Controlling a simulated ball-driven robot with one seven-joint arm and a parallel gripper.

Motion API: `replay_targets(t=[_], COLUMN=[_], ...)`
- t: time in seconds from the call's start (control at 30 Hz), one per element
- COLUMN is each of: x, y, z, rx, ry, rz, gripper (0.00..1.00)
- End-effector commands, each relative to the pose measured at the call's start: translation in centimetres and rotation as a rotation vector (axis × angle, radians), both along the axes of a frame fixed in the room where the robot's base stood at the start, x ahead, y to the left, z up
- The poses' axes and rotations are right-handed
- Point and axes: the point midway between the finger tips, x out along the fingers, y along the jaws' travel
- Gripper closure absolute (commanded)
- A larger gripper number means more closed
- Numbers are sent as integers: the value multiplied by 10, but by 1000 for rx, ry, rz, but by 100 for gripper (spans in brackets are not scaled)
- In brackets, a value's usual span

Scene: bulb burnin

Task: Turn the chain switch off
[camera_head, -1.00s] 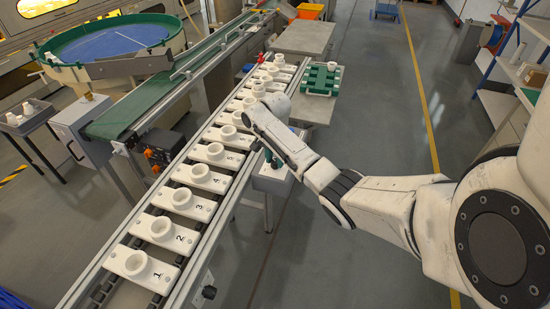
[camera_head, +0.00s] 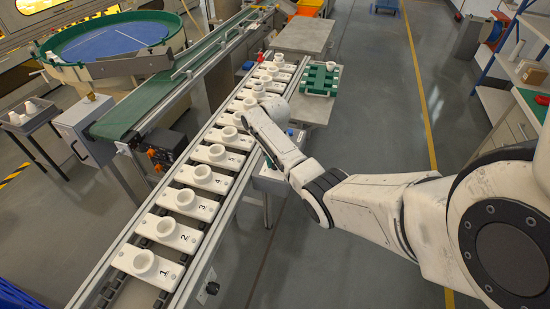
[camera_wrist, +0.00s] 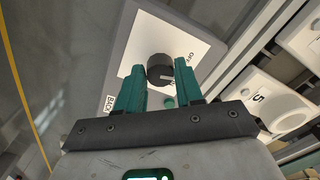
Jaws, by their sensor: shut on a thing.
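The chain switch is a black round knob (camera_wrist: 159,68) on a white plate (camera_wrist: 150,38) of a grey box. A label reading OFF is printed at the knob's upper right, and one reading BACK at its lower left. A pale mark on the knob points roughly right; its exact setting is unclear. My gripper (camera_wrist: 160,75) has its two teal fingers on either side of the knob and is shut on it. In the head view the box (camera_head: 270,182) stands beside the conveyor's right rail, and my wrist hides the knob.
The chain conveyor (camera_head: 196,214) carries numbered white plates with white sockets, close left of my gripper. A green rack (camera_head: 319,79) sits on a grey table behind. A green belt (camera_head: 128,111) runs at left. The floor (camera_head: 385,130) right of the conveyor is clear.

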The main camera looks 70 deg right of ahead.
Motion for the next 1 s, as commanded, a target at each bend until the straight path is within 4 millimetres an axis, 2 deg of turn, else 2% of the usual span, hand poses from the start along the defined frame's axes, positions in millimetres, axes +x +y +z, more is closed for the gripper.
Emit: replay_targets(t=[0.2,0.5,1.0], x=[0,0,0], y=[0,0,-1], z=[1,1,0], rx=[2,0,-1], ry=[0,0,-2], rz=[171,322,374], gripper=[94,94,94])
